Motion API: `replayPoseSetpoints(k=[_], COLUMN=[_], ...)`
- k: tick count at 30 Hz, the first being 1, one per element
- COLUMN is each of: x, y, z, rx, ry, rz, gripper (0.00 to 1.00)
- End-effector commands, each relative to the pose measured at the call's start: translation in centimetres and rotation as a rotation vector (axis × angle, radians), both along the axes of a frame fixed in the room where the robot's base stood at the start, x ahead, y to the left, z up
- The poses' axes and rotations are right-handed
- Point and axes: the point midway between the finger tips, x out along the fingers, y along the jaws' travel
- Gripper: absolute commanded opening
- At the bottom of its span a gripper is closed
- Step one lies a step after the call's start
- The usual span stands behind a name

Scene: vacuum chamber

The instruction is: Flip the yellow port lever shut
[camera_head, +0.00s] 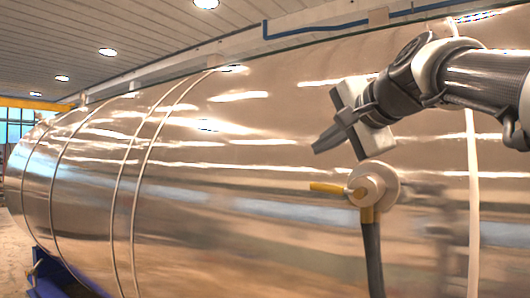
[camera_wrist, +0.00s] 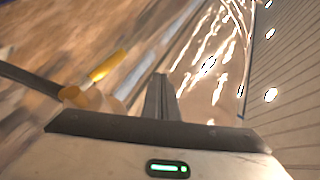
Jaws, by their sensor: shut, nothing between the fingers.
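The yellow port lever (camera_head: 326,188) sticks out to the left, nearly level, from a pale round port fitting (camera_head: 381,184) on the side of the shiny tank. Below the fitting a yellow collar joins a dark hose that hangs down. My gripper (camera_head: 316,150) is shut and empty, a little above the lever and apart from it, its fingers pointing left and slightly down. In the wrist view the lever (camera_wrist: 107,66) lies left of my shut fingers (camera_wrist: 160,80), with the fitting (camera_wrist: 95,100) partly hidden behind the gripper body.
The large polished tank (camera_head: 240,200) fills most of the view and its curved wall lies close behind my gripper. The dark hose (camera_head: 373,260) hangs below the port. Open room lies left of the lever along the tank.

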Motion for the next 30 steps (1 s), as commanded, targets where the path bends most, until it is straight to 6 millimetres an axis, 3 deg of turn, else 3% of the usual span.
replayPoseSetpoints(k=[6, 12, 30], x=[-2.6, -3.9, -4.3], y=[1.3, 2.0, 2.2], z=[3.9, 6.1, 6.6], rx=[-0.003, -0.002, -0.001], ry=[-0.005, -0.002, -0.001], rz=[-0.001, -0.001, -0.002], gripper=[0.0, 0.0, 0.0])
